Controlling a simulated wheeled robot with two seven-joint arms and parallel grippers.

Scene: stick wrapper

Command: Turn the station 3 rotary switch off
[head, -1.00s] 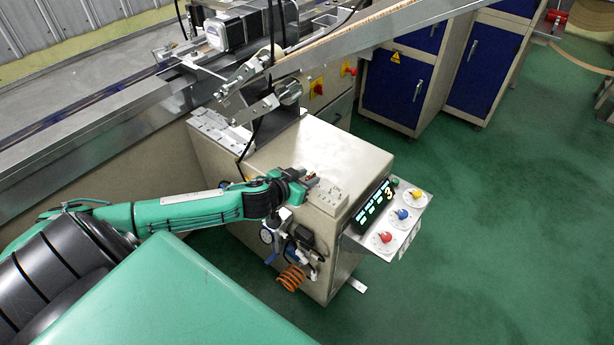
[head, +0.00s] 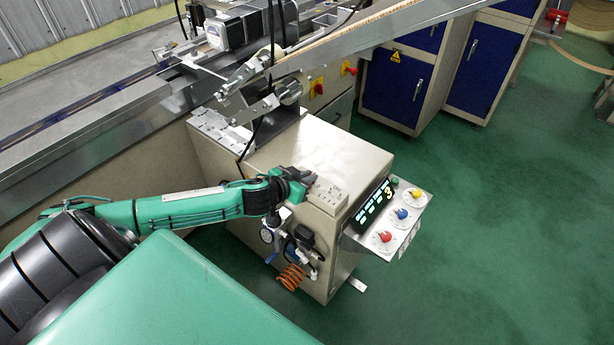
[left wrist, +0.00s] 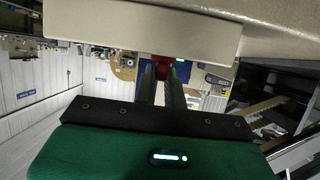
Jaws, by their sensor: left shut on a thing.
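My left gripper (head: 308,180) is at the top of the cream machine cabinet, by a small pale labelled box (head: 328,194). In the left wrist view, its two fingers (left wrist: 162,82) are shut on a small red knob (left wrist: 162,71) in front of a cream surface. In the head view the gripper hides this knob. A sloped console with a display (head: 374,206) showing a 3 stands on the cabinet's right side. It carries a red knob (head: 385,237), a blue knob (head: 402,214) and a yellow knob (head: 416,193), all apart from the gripper. My right gripper is out of view.
Gauges and fittings (head: 300,240) with an orange coiled hose (head: 291,276) hang on the cabinet's near side, below my left arm. A metal chute and bracket (head: 262,95) rise behind the gripper. Green floor (head: 500,240) on the right is clear.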

